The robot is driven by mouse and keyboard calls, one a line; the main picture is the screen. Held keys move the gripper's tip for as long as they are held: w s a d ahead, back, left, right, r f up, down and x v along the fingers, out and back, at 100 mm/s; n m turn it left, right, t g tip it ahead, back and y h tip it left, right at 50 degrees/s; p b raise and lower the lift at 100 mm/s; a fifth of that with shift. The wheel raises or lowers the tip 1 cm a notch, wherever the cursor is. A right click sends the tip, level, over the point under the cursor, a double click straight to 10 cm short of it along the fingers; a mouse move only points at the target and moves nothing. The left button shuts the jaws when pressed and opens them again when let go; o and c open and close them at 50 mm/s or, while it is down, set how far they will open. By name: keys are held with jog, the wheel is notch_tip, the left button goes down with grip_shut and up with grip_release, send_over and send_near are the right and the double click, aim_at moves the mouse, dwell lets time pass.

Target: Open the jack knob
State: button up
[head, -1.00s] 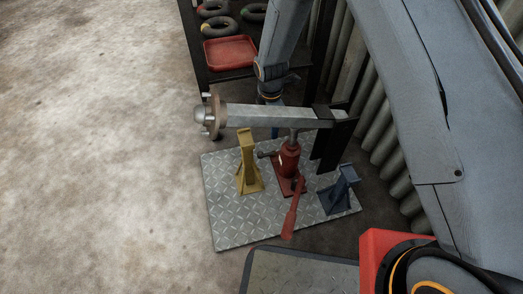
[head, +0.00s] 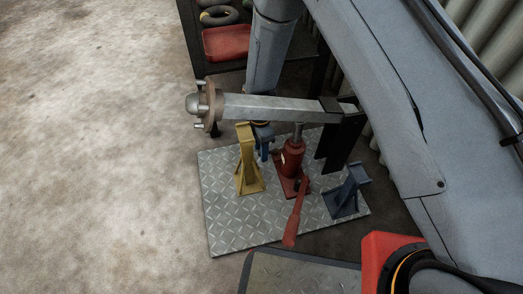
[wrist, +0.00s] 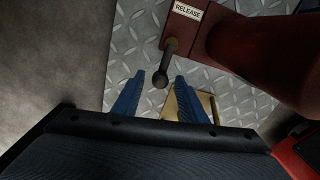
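The red bottle jack (head: 291,160) stands on the diamond plate under the grey axle beam. Its red handle (head: 295,222) slants down toward the front. In the wrist view the jack's red body (wrist: 262,55) fills the upper right, with a white RELEASE label (wrist: 187,10). In the head view my gripper (head: 264,150) is partly hidden behind the beam.
A yellow jack stand (head: 248,165) stands left of the jack and a blue one (head: 346,192) stands right. The axle beam (head: 275,108) with its hub passes overhead. The diamond plate (head: 225,220) is bare at front left. A shelf with a red tray (head: 226,43) is behind.

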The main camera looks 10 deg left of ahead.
grip_shut()
jog(key=shift+w, duration=0.1)
jog(key=m+p, duration=0.1)
jog(key=w+m+p, duration=0.1)
jog(key=m, duration=0.1)
jog(key=w+m+p, duration=0.1)
jog(key=p, duration=0.1)
jog(key=shift+a+r, duration=0.1)
jog(key=shift+a, duration=0.15)
jog(key=w+m+p, duration=0.1)
jog(key=m, duration=0.1)
jog(key=m+p, duration=0.1)
jog(key=m, duration=0.1)
jog(key=shift+w+d, duration=0.1)
jog(key=shift+w, duration=0.25)
jog(key=w+m+p, duration=0.1)
jog(key=m, duration=0.1)
jog(key=w+d+m, duration=0.1)
jog(key=m, duration=0.1)
jog(key=shift+m+y+p, duration=0.3)
jog(key=shift+p, duration=0.1)
jog(key=m, duration=0.1)
jog(key=w+d+m+p, duration=0.1)
jog(key=m, duration=0.1)
jog(key=d+m, duration=0.1)
jog(key=m, duration=0.1)
jog(key=shift+w+p, duration=0.25)
jog(key=shift+p, duration=0.15)
jog(key=shift+m, duration=0.3)
